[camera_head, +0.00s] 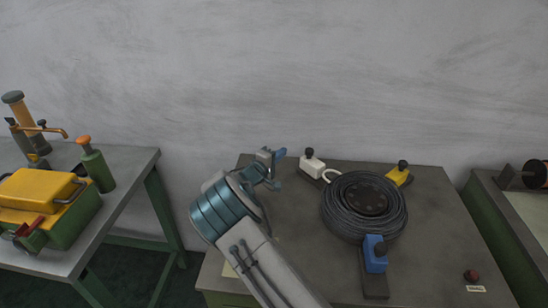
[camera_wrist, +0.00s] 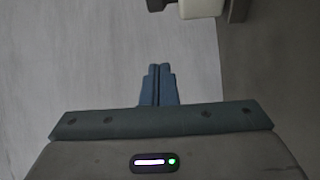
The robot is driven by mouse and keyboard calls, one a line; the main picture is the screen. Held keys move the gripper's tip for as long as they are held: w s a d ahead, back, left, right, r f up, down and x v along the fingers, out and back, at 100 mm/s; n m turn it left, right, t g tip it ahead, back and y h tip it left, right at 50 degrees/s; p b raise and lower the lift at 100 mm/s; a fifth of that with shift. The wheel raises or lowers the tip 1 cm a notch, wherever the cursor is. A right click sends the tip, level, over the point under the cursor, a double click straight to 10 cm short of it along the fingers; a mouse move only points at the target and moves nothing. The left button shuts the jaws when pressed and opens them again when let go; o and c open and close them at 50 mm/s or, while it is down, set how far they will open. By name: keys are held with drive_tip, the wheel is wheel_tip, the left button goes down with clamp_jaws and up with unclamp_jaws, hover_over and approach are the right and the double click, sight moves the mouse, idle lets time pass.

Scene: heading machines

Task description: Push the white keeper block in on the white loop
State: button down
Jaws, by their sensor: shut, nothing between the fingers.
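The white keeper block (camera_head: 312,164) with a black knob stands at the back of the table, left of the coil. The white loop (camera_head: 331,174) lies just right of it, between block and coil; whether they touch is hard to tell. My gripper (camera_head: 280,157) is left of the white block, apart from it, with its blue fingers shut and empty. In the wrist view the shut fingers (camera_wrist: 158,85) point up the picture, and part of the white block (camera_wrist: 200,8) with dark parts beside it shows at the top edge. The loop is not clear there.
A black wire coil (camera_head: 364,205) fills the table's middle. A yellow block (camera_head: 398,176) stands behind right and a blue block (camera_head: 375,255) in front. A red button (camera_head: 471,275) is at front right. The table top (camera_head: 430,230) is clear right of the coil. A wall rises behind.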

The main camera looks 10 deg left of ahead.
sight(313, 162)
drive_tip(key=d, duration=0.2)
drive_tip(key=w+d+p, duration=0.1)
drive_tip(key=d+p, duration=0.1)
drive_tip(key=d, duration=0.1)
drive_tip(key=shift+w+d+f, duration=0.1)
drive_tip(key=shift+w+d, duration=0.25)
drive_tip(key=shift+w, duration=0.05)
